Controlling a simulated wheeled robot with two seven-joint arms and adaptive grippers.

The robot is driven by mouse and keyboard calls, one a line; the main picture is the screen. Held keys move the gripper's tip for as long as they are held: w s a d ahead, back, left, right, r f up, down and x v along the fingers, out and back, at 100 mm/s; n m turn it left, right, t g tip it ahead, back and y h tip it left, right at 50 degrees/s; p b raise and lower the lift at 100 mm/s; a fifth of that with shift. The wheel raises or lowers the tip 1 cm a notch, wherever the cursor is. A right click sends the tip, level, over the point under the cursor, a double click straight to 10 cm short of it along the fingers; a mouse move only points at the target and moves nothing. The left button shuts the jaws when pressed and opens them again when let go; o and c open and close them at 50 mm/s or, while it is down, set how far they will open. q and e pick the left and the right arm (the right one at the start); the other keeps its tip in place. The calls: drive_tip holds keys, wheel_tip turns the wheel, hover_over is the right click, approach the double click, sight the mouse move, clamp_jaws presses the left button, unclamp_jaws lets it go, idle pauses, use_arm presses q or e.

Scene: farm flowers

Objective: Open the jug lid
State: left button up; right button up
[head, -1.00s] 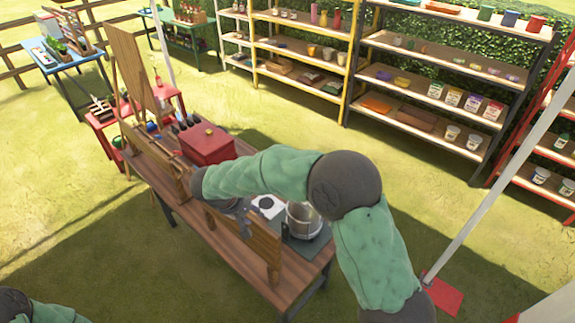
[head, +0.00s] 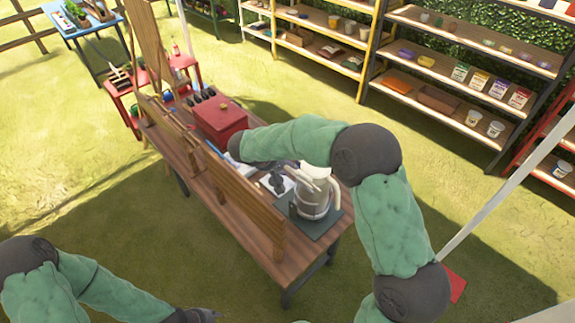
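The jug (head: 312,200) stands on a dark mat (head: 298,225) at the right end of the wooden table. Whether the lid is raised cannot be told. My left gripper (head: 203,315) is at the bottom edge, away from the table, and is partly cut off.
A red box (head: 220,120) sits on the table behind my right wrist. A wooden board (head: 245,205) stands along the table's near side. A white item (head: 270,185) lies left of the jug. Shelves (head: 460,75) stand behind, with open grass between them and the table.

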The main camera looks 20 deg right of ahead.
drive_tip(key=shift+w+d+f, duration=0.15)
drive_tip(key=shift+d+f, duration=0.25)
drive_tip(key=shift+f, duration=0.05)
clamp_jaws()
drive_tip(key=d+r+y+p, duration=0.1)
drive_tip(key=w+d+r+g+y+p, duration=0.1)
drive_tip(key=d+p, duration=0.1)
drive_tip(key=shift+d+r+y, duration=0.15)
drive_tip(key=shift+r+y, duration=0.05)
drive_tip(key=shift+y, duration=0.2)
drive_tip(key=shift+w+d+p, duration=0.1)
drive_tip(key=shift+d+p, duration=0.2)
drive_tip(key=shift+p, duration=0.1)
drive_tip(key=shift+w+d+r+y+b, duration=0.2)
drive_tip(key=shift+d+y+b, duration=0.15)
drive_tip(key=shift+d, duration=0.25)
